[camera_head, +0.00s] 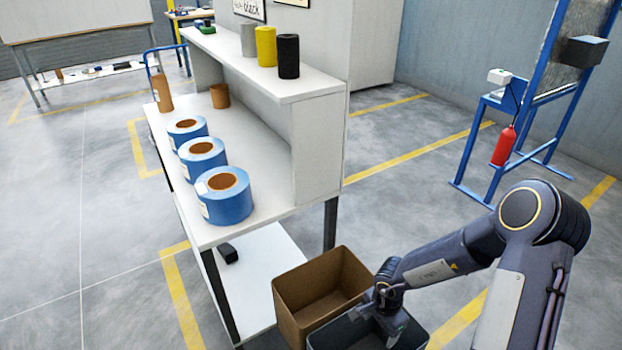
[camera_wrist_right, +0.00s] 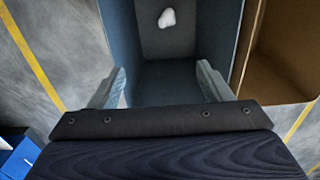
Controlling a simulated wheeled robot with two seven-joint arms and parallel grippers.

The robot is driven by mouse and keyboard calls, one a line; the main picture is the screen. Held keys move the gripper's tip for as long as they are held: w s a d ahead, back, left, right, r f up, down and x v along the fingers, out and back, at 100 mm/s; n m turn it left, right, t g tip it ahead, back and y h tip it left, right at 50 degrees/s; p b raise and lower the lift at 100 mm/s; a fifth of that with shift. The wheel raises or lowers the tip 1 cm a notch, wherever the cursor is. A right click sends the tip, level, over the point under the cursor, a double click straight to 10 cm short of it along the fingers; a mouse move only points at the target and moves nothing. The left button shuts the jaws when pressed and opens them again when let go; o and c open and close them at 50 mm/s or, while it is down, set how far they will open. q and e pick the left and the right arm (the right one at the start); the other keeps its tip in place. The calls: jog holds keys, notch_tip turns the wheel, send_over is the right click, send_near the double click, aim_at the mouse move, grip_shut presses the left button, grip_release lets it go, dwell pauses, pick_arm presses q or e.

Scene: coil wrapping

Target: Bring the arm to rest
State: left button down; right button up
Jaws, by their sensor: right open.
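My right arm (camera_head: 440,265) reaches in from the right of the head view. Its gripper (camera_head: 393,328) hangs over the grey bin (camera_head: 325,340), its fingertips hard to make out there. In the right wrist view the gripper (camera_wrist_right: 161,85) is open, with its two fingers apart and nothing between them. The grey bin's wall (camera_wrist_right: 121,35) shows beyond the fingers, and a small white object (camera_wrist_right: 167,18) lies inside the bin. My left gripper is in neither view.
An empty-looking cardboard box (camera_head: 295,290) stands beside the grey bin. A workbench (camera_head: 215,237) bears several blue-wrapped coils (camera_head: 228,205); black (camera_head: 288,57) and yellow (camera_head: 266,46) rolls stand on its shelf. A blue frame with a red extinguisher (camera_head: 503,147) stands at right. Floor between is clear.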

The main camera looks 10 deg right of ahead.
jog(key=w+a+r+n+t+y, duration=0.1)
jog(key=w+r+n+t+y, duration=0.3)
jog(key=r, duration=0.8)
jog(key=w+a+r+n+t+h, duration=0.1)
jog(key=w+a+r+t, duration=0.3)
jog(key=r, duration=0.8)
jog(key=s+a+r+n+t+y, duration=0.1)
jog(key=s+r+n+y, duration=0.1)
jog(key=s+r+n, duration=0.35)
jog(key=s+d+f+g, duration=0.1)
jog(key=s, duration=0.8)
jog(key=s+d+f+n+g+h, duration=0.1)
jog(key=s+g, duration=0.1)
jog(key=s, duration=0.8)
jog(key=shift+s+f, duration=0.15)
jog(key=shift+f, duration=0.05)
